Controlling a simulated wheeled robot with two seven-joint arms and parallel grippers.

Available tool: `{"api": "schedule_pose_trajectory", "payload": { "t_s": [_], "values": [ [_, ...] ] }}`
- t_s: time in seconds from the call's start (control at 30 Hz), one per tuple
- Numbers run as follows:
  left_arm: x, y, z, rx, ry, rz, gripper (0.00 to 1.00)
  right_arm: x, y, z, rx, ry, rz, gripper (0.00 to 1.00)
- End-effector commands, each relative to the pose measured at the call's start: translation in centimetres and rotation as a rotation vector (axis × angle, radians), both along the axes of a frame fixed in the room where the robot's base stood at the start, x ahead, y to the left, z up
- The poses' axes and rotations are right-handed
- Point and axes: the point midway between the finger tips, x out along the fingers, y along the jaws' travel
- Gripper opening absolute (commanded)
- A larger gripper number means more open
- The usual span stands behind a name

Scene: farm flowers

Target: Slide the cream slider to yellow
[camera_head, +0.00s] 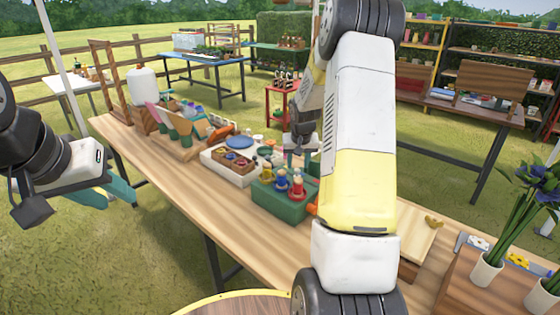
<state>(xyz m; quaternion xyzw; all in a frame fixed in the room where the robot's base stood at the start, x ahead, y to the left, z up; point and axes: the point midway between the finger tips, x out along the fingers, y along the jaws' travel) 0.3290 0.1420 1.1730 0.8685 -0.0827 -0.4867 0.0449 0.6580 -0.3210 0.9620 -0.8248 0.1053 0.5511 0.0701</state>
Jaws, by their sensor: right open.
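A green box (273,207) stands on the long wooden table, with yellow, blue and red spool-like pieces (281,180) along its top. I cannot make out a cream slider for certain; part of the area is hidden behind my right arm. My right gripper (301,160) points down just behind the green box, open, with no held object visible. My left gripper (125,190) is at the left, off the table's front edge and away from the box; the gap between its teal fingers is unclear.
A white tray (222,168) with a blue disc and small cups lies left of the box. Hand tools, a wooden frame (107,80) and a white jar (143,86) stand further left. Potted flowers (487,270) are at the right. Bare tabletop (205,190) lies in front of the tray.

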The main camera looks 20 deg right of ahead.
Motion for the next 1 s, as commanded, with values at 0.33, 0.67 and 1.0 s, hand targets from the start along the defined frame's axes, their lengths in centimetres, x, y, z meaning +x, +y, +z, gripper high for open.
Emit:
{"api": "schedule_pose_trajectory", "payload": {
  "t_s": [0.33, 0.67, 1.0],
  "values": [
    [0.0, 0.0, 0.0, 0.000, 0.000, 0.000, 0.36, 1.0, -0.3, -2.5, 0.000, 0.000, -0.001, 0.42],
    [0.0, 0.0, 0.0, 0.000, 0.000, 0.000, 0.36, 1.0, -0.3, -2.5, 0.000, 0.000, 0.000, 0.14],
    [0.0, 0.0, 0.0, 0.000, 0.000, 0.000, 0.36, 1.0, -0.2, -2.4, 0.000, 0.000, 0.000, 0.00]
  ]
}}
